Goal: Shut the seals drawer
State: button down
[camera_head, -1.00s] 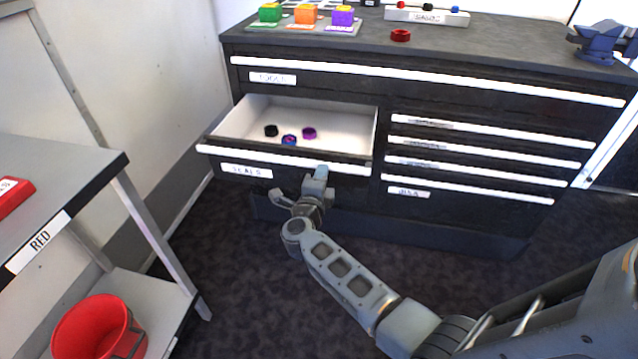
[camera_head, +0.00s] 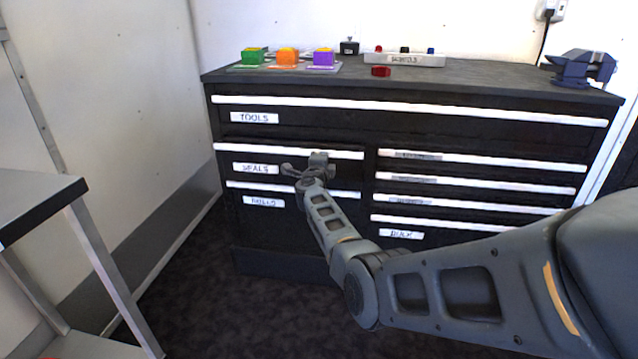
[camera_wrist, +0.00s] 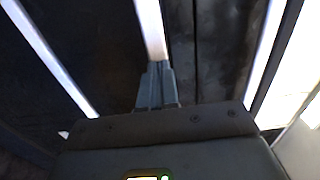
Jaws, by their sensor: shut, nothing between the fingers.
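The seals drawer (camera_head: 225,168) is the dark drawer with a white handle strip and a "SEALS" label, at the left of the cabinet below the tools drawer. Its front looks flush with the cabinet face, and its inside is hidden. My gripper (camera_head: 320,158) is shut and empty, with its fingertips at the right part of the seals drawer's front, by the white strip. In the wrist view the shut fingers (camera_wrist: 156,75) meet the end of a white strip; I cannot tell whether they press on it.
The tools drawer (camera_head: 330,119) above and the rolls drawer (camera_head: 225,200) below look shut. Several narrow drawers (camera_head: 480,180) lie to the right. A grey table (camera_head: 40,205) stands at left.

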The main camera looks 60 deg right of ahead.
jog(key=b+x, duration=0.2)
jog(key=x, duration=0.2)
jog(key=shift+f+b, duration=0.1)
jog(key=shift+b, duration=0.2)
jog(key=shift+d+r, duration=0.15)
jog(key=shift+r, duration=0.15)
jog(key=shift+d+r, duration=0.1)
jog(key=shift+r, duration=0.05)
